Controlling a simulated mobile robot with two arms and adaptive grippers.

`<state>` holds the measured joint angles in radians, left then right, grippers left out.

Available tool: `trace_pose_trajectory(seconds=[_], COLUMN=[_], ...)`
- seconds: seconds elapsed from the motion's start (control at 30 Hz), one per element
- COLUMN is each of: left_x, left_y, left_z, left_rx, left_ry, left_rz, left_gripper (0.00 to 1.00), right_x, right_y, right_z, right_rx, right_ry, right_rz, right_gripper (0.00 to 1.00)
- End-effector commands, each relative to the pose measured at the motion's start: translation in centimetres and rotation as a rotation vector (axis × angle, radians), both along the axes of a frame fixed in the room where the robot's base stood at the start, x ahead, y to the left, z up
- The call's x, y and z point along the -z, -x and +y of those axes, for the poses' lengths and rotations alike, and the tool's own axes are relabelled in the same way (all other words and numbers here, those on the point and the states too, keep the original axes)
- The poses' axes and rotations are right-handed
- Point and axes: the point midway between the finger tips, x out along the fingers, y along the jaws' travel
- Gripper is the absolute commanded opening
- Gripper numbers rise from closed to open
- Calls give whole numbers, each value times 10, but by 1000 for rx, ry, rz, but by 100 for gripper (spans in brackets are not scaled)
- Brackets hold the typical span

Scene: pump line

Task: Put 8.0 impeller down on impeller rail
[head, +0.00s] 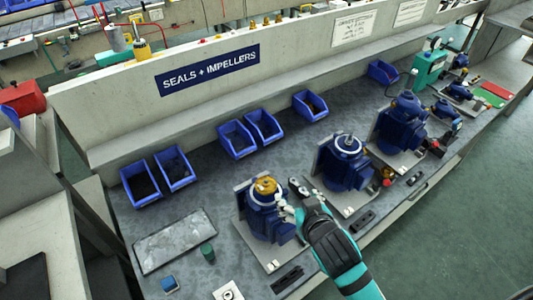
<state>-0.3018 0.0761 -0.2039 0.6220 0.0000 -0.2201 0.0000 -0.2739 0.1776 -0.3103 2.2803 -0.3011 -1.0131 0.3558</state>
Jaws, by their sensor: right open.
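A brass-coloured part (266,186), which looks like an impeller, sits on top of the nearest blue pump (265,218). No size marking can be read on it. My right gripper (289,197) is open just to the right of this brass part, close to the pump's top. Whether a finger touches the pump cannot be told. Nothing shows between its fingers. A short dark slotted strip (287,279) lies at the bench's front edge; I cannot tell whether it is the impeller rail. My left gripper is out of view.
More blue pumps (347,162) stand in a row to the right. Blue bins (236,139) line the bench's back under the "SEALS + IMPELLERS" sign (209,72). A grey tray (174,241) and green cup (207,252) are at the left. Bench surface behind the nearest pump is clear.

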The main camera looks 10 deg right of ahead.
Motion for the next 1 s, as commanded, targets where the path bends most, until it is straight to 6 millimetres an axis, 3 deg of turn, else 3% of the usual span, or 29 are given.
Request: trace_pose_trajectory(seconds=[0.03,0.1,0.23,0.33,0.4,0.47,0.5,0.57,0.6,0.67,0.73,0.8,0.9,1.0], left_x=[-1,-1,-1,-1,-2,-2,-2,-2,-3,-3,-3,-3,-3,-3], left_y=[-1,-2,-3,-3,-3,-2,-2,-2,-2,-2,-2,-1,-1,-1], left_z=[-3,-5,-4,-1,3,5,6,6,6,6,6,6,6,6], left_rx=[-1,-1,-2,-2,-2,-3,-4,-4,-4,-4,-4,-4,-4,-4], left_ry=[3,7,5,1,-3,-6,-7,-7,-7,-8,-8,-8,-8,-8], left_rz=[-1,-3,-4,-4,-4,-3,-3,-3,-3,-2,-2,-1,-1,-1], left_gripper=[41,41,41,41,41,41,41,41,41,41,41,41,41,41], right_x=[-31,-74,-158,-216,-244,-254,-250,-230,-209,-169,-121,-85,-62,-59], right_y=[-26,-55,-83,-78,-61,-38,-21,2,12,19,11,-8,-37,-60], right_z=[13,36,94,151,197,238,262,288,298,298,274,235,175,124], right_rx=[-23,-69,-247,-478,-705,-952,-1131,-1400,-1570,-1792,-1974,-2039,-1998,-1898], right_ry=[-16,-46,-113,-155,-171,-162,-138,-75,-13,113,299,477,678,816], right_rz=[-137,-326,-669,-901,-1029,-1098,-1106,-1058,-981,-807,-519,-215,145,403], right_gripper=[73,73,73,73,73,73,73,73,73,73,73,73,73,73])
